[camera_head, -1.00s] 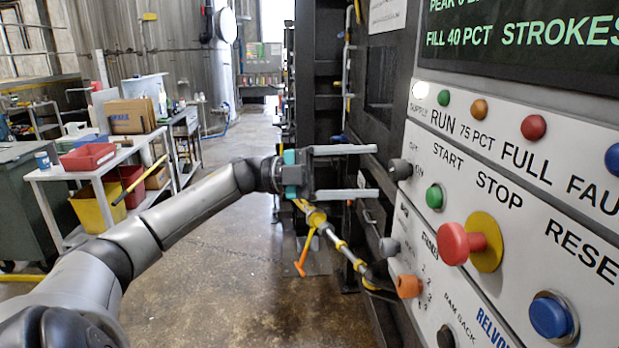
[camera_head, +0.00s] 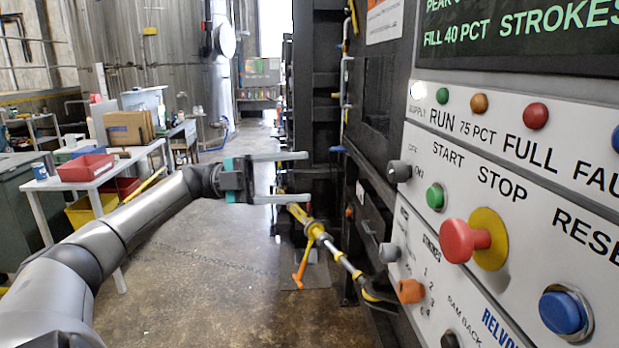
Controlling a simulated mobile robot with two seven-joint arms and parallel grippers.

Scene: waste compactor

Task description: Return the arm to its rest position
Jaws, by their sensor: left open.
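My left gripper (camera_head: 280,178) is open and empty, its two pale fingers pointing right toward the compactor. Its arm comes in from the lower left. The fingertips are in free air, clear of the control panel (camera_head: 520,160) at the right. The panel carries a supply knob (camera_head: 398,171), a green start button (camera_head: 436,197), a red stop button on a yellow plate (camera_head: 465,240), a blue reset button (camera_head: 562,311) and an orange knob (camera_head: 410,290). My right gripper is not in view.
A yellow and grey bar with an orange handle (camera_head: 304,262) stands below and right of the gripper, near the dark compactor frame (camera_head: 315,110). A white cart (camera_head: 75,183) with a red bin (camera_head: 86,167) and a green container (camera_head: 22,205) stand at the left. The middle floor is clear.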

